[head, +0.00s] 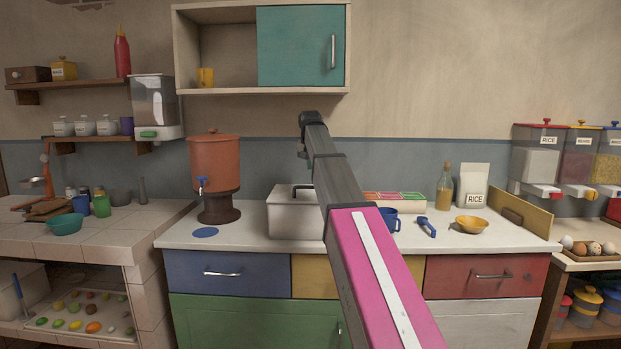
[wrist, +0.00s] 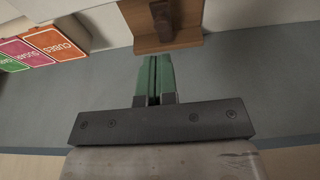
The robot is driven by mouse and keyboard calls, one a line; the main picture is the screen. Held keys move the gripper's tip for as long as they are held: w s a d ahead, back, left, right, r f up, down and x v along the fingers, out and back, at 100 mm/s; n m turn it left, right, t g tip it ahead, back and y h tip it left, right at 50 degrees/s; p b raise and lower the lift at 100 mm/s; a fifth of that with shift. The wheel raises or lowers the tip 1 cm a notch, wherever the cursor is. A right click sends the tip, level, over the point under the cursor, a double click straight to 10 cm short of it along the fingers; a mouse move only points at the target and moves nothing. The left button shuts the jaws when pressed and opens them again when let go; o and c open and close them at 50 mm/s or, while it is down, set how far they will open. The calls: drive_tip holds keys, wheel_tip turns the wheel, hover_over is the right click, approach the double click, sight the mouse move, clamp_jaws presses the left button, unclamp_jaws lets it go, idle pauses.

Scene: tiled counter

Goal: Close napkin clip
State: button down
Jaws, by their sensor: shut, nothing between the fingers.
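A light-brown wooden piece (wrist: 143,38) with a dark brown bar (wrist: 162,20) on it shows at the top of the wrist view, against the wall and counter edge. It may be the napkin clip, but I cannot tell surely, nor whether it is open or shut. In the head view I cannot make it out; my arm covers part of the counter. My gripper (wrist: 153,80) has its green fingers shut together with nothing between them. In the wrist view the fingertips are just below the wooden piece; I cannot tell the gap in depth.
A white-grey box (head: 292,217) stands left of my arm. A wall cabinet (head: 300,47) hangs above.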

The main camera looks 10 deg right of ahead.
drive_tip(key=w+r, duration=0.4)
drive_tip(key=r, duration=0.1)
drive_tip(key=shift+g, duration=0.3)
drive_tip(key=x, duration=0.4)
drive_tip(key=s+x, duration=0.1)
drive_tip(key=x, duration=0.7)
drive_tip(key=shift+s+d+f, duration=0.25)
drive_tip(key=shift+f, duration=0.15)
drive_tip(key=shift+x, duration=0.8)
drive_tip(key=shift+s+a, duration=0.1)
